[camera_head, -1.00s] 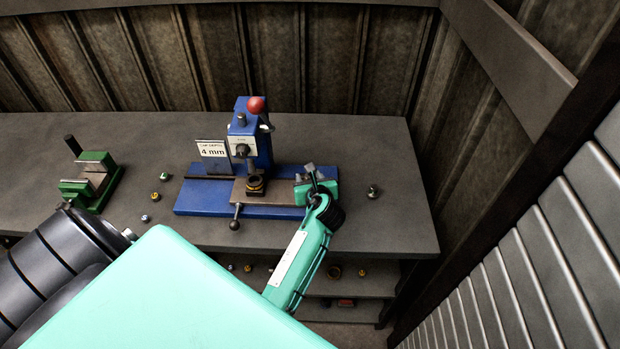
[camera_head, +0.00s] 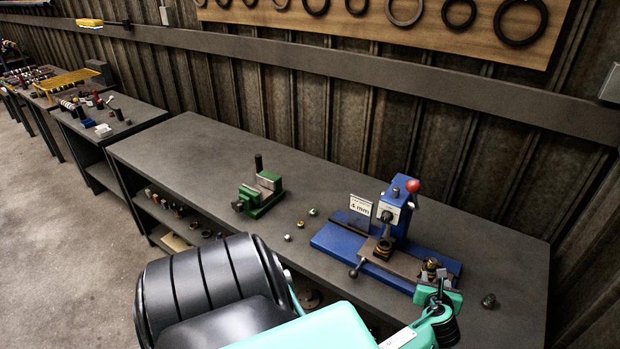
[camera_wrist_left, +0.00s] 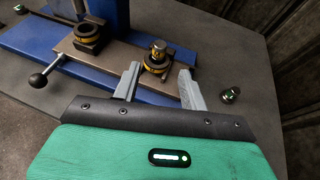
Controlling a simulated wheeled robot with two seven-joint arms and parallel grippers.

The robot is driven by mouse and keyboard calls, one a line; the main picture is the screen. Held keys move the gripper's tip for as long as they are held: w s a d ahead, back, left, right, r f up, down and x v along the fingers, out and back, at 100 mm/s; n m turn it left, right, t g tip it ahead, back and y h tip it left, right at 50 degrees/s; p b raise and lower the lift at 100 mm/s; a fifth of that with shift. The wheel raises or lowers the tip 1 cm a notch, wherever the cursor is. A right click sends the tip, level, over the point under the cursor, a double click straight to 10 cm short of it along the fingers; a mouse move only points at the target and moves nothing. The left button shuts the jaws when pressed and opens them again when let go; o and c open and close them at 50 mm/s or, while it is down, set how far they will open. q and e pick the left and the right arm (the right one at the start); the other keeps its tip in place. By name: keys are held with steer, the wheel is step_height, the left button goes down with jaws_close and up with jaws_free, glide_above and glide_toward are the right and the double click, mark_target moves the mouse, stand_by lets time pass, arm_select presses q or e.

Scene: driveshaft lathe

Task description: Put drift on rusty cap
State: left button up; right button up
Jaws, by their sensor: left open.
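A short metal cylinder, which looks like the drift (camera_wrist_left: 158,46), stands upright on a yellow-and-black round piece (camera_wrist_left: 155,63) on the press's brown plate. I cannot tell for sure that this piece is the rusty cap. Both also show small in the head view, the round piece (camera_head: 429,274) at the plate's right end. My left gripper (camera_wrist_left: 160,72) is open, its two grey fingers apart on either side of the round piece, with a visible gap to each. In the head view my left gripper (camera_head: 433,279) is at the press's right end. My right gripper is not in view.
The blue press (camera_head: 397,212) has a red knob, a lever and a "4 mm" sign (camera_head: 360,205). A second dark ring holder (camera_wrist_left: 86,36) sits left on the plate. A green vise (camera_head: 262,196), several small caps and a loose dark piece (camera_head: 488,300) are on the bench (camera_head: 190,150).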

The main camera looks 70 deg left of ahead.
arm_select(q)
steer(key=s+d+r+n+t+h, duration=0.15)
steer(key=d+n+t+h, duration=0.35)
steer(key=d+n, duration=0.55)
steer(key=s+d+f+n+g+h, duration=0.2)
steer(key=s+f, duration=0.2)
steer(key=f, duration=0.7)
steer(key=s+d+f+n+g+h, duration=0.25)
steer(key=s+f, duration=0.25)
steer(key=f, duration=0.6)
steer(key=s+f+n+g, duration=0.3)
steer(key=s+f, duration=0.7)
steer(key=f, duration=0.3)
steer(key=s+a+f+n+g, duration=0.1)
steer(key=s+f, duration=0.3)
steer(key=s, duration=0.6)
steer(key=s+a+f+n+g, duration=0.1)
steer(key=s+f+n+g, duration=0.2)
steer(key=s, duration=0.7)
steer(key=s+a+f+n+g, duration=0.1)
steer(key=s+f+n+g, duration=0.1)
steer(key=s+f, duration=0.5)
steer(key=s, duration=0.4)
steer(key=shift+f, duration=0.25)
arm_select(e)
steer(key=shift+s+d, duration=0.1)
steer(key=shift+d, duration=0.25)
